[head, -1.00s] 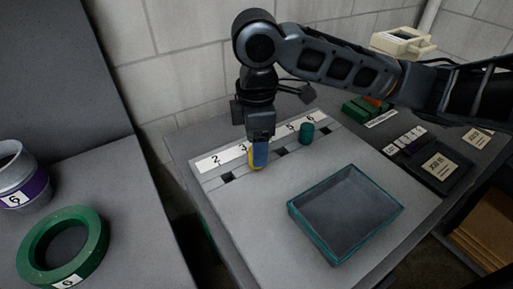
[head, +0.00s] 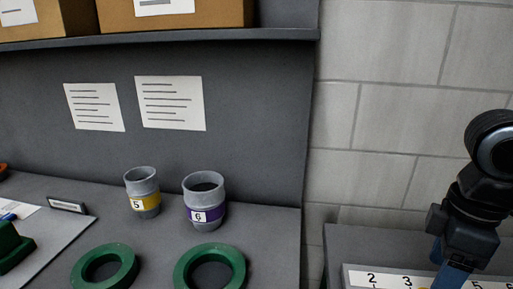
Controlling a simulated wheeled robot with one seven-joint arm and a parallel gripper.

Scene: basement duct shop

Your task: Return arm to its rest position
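My gripper (head: 452,277) hangs at the right edge of the head view, pointing down at a white number strip (head: 385,279) that shows 2 and 3. One blue finger shows; its tip is cut off by the bottom edge, so I cannot tell whether it is open or shut. A sliver of yellow shows beside the finger at the frame's bottom edge. Most of my arm is outside the view.
Left, a grey bench (head: 270,228) holds a yellow-banded cup 5 (head: 142,190), a purple-banded cup 6 (head: 204,200) and two green rings (head: 105,268) (head: 211,269). Cardboard boxes (head: 200,14) sit on a shelf (head: 170,38) above. A bare block wall (head: 400,120) stands behind.

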